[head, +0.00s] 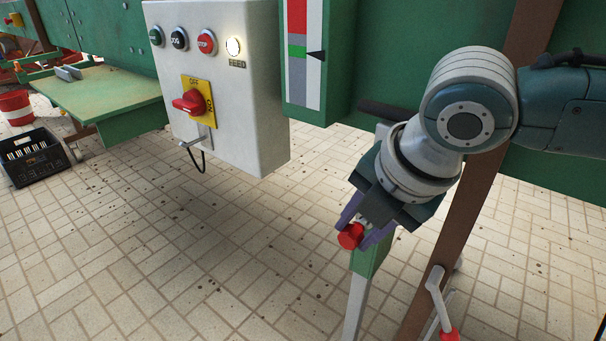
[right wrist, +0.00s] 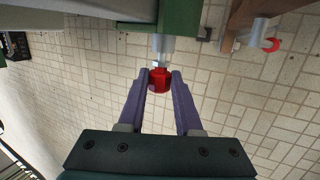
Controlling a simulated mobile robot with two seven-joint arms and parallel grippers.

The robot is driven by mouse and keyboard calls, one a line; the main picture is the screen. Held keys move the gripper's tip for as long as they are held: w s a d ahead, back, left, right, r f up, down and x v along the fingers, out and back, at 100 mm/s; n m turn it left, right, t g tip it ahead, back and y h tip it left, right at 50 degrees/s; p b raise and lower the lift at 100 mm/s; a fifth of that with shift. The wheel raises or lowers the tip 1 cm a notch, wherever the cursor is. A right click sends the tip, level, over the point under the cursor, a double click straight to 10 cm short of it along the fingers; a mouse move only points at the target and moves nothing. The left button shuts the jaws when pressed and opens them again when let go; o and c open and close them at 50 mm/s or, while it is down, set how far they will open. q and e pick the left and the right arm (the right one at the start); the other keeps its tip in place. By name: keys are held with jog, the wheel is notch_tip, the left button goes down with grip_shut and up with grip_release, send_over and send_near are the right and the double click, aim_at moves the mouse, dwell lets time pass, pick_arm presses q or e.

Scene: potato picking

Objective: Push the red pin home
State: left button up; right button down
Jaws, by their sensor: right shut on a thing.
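The red pin (head: 350,237) has a red knob head, at the top of a green bracket (head: 368,262) in the head view. My right gripper (head: 357,232) is shut on this head with its purple fingers. In the right wrist view the red pin (right wrist: 159,80) sits between the two fingertips (right wrist: 160,74). A light metal shank (right wrist: 162,47) runs from it to the green part (right wrist: 180,18). How deep the shank sits inside the green part is hidden. My left gripper is not in view.
A grey control box (head: 225,90) with buttons and a red switch (head: 188,103) hangs left of my right arm. A brown post (head: 440,245) stands close right of the gripper, with a red-tipped lever (head: 440,300). The tiled floor (head: 200,260) is open at left; a black crate (head: 32,158) stands far left.

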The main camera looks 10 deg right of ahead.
jog(key=shift+s+a+r+p, duration=0.1)
jog(key=shift+a+p, duration=0.05)
jog(key=shift+p, duration=0.25)
jog(key=shift+s+a+p, duration=1)
jog(key=shift+a+p, duration=0.2)
jog(key=shift+a, duration=0.1)
jog(key=shift+p, duration=0.65)
dwell(0.4)
dwell(0.7)
jog(key=shift+p, duration=0.3)
jog(key=shift+w+d, duration=0.55)
jog(key=shift+d, duration=0.15)
